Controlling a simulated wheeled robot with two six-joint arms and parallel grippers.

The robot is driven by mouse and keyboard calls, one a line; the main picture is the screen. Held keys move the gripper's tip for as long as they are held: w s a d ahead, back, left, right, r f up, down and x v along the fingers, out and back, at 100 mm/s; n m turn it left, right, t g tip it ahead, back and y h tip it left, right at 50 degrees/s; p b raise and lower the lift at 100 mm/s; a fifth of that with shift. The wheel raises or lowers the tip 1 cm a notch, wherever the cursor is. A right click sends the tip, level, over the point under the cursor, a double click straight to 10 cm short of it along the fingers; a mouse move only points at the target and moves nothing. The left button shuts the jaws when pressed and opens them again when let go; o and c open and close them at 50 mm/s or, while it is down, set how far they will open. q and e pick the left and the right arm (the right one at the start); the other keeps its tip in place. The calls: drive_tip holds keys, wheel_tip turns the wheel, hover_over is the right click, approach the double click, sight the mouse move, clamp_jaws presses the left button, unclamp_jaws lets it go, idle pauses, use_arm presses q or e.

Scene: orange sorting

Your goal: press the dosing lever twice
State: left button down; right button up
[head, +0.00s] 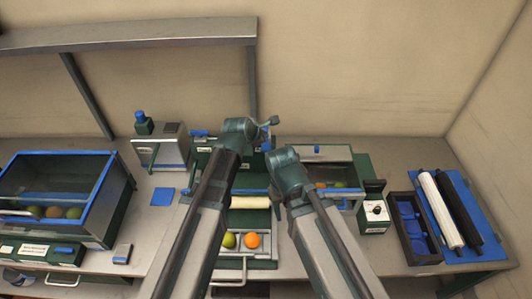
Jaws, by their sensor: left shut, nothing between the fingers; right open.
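I cannot pick out the dosing lever for certain. A metal box (163,146) with a blue-capped green post (143,122) stands at the back left. A small blue bar (200,133) shows to its right, left of my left arm. My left gripper (270,122) is shut and empty, raised near the back of the table at the middle. My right gripper (287,160) is open, lower and slightly right of it; its own wrist hides most of its fingers. My forearms cover much of the middle station, so parts there are hidden.
A blue-rimmed glass-topped bin (108,190) with fruit stands left. A green orange (229,240) and an orange one (252,240) lie in a front tray. A second clear-lidded bin (340,174) stands right of centre. A dark tray (411,250) and a white roller (440,210) lie right.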

sight(265, 147)
use_arm(q)
drive_tip(key=shift+f+b, duration=0.75)
drive_tip(key=shift+f, duration=0.55)
use_arm(e)
drive_tip(key=shift+f, duration=1.3)
use_arm(q)
drive_tip(key=shift+f, duration=0.1)
use_arm(e)
drive_tip(key=shift+f, duration=0.1)
use_arm(q)
drive_tip(key=shift+f+b, duration=0.25)
drive_tip(key=shift+b, duration=0.1)
use_arm(e)
drive_tip(key=shift+f, duration=0.25)
use_arm(q)
drive_tip(key=shift+f+b, duration=1.4)
drive_tip(key=shift+b, duration=0.05)
use_arm(e)
drive_tip(key=shift+f, duration=1.45)
drive_tip(key=shift+r, duration=0.1)
use_arm(q)
drive_tip(key=shift+r+p, duration=1.85)
use_arm(e)
drive_tip(key=shift+r, duration=1.8)
use_arm(q)
wheel_tip(265, 147, up, 5)
drive_tip(key=p, duration=0.5)
use_arm(e)
wheel_tip(265, 147, up, 5)
